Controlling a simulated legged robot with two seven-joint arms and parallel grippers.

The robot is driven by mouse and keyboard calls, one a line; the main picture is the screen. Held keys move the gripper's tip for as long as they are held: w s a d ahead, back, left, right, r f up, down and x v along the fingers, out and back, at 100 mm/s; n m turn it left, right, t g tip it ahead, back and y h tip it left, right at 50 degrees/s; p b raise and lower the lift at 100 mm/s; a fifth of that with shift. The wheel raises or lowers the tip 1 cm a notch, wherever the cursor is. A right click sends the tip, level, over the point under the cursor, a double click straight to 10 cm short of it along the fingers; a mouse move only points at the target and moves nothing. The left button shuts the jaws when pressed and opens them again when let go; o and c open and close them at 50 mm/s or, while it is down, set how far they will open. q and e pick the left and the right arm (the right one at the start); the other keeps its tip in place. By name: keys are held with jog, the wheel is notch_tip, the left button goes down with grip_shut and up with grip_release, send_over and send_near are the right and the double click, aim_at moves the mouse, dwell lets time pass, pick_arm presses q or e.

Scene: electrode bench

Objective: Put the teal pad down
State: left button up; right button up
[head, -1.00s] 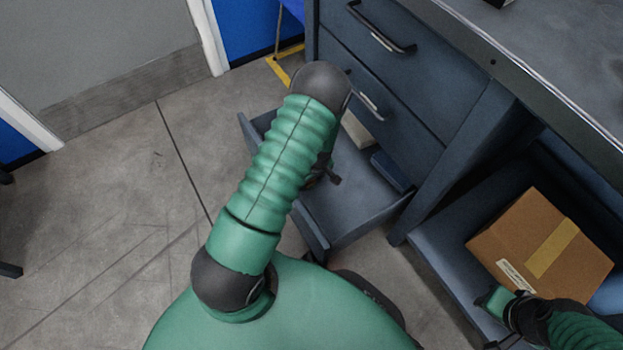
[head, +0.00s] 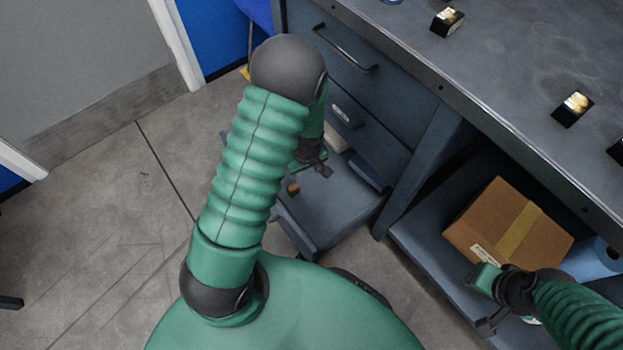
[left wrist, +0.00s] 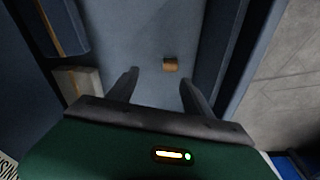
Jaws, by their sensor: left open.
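I cannot make out a teal pad in either view. My left gripper (head: 318,170) reaches down over the open drawer, partly hidden behind my own arm. In the left wrist view its two dark fingers (left wrist: 158,85) are apart, with nothing between them. A small brown block (left wrist: 170,64) lies on the drawer floor just beyond the fingertips, apart from them; it also shows in the head view (head: 293,188). My right gripper (head: 484,300) is at the lower right, in front of the lower shelf; its fingers do not show clearly.
The open drawer (head: 335,215) also holds a pale block (left wrist: 80,82) and a dark blue item (head: 369,172) along one side. A cardboard box (head: 485,225) sits on the lower shelf. Small dark blocks (head: 447,21) stand on the bench top (head: 500,60).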

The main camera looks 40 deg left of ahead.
pick_arm(q)
jog(key=s+d+r+m, duration=0.4)
jog(key=d+r+m, duration=0.1)
jog(key=r, duration=0.3)
jog(key=s+d+r+m+t+h, duration=0.1)
jog(key=s+d+r+m, duration=0.2)
jog(key=d+r+m, duration=0.3)
notch_tip(320, 180, up, 2)
jog(key=shift+s+d+r+m+t, duration=0.15)
jog(key=shift+s+d+m+t, duration=0.2)
jog(key=shift+m, duration=0.35)
jog(key=shift+s, duration=0.1)
